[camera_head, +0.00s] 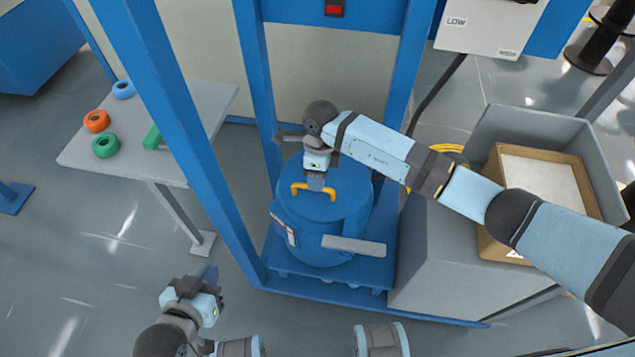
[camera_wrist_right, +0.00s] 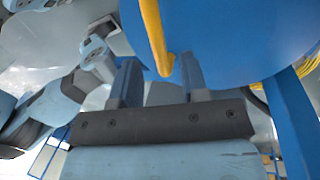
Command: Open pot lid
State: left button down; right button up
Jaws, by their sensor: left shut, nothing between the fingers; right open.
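The blue pot (camera_head: 315,240) stands upright inside a blue frame. Its blue lid (camera_head: 345,190) is on top and carries a yellow handle (camera_head: 299,188). My right gripper (camera_head: 316,184) is over the handle, coming from above. In the right wrist view, the open fingers of the right gripper (camera_wrist_right: 160,82) stand apart, with the yellow handle (camera_wrist_right: 154,35) reaching into the gap between them. I cannot tell whether a finger touches it. My left gripper (camera_head: 208,275) is low at the left, shut and empty, well away from the pot.
A grey flat bar (camera_head: 353,246) sticks out at the pot's front. Blue frame posts (camera_head: 185,125) stand around the pot. A grey bin (camera_head: 420,250) with a cardboard box (camera_head: 493,247) is at the right. A grey table (camera_head: 200,105) with coloured rings (camera_head: 97,121) is at the left.

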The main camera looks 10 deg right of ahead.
jog(key=shift+s+a+f, duration=0.1)
jog(key=shift+s+f, duration=0.1)
jog(key=shift+f, duration=0.85)
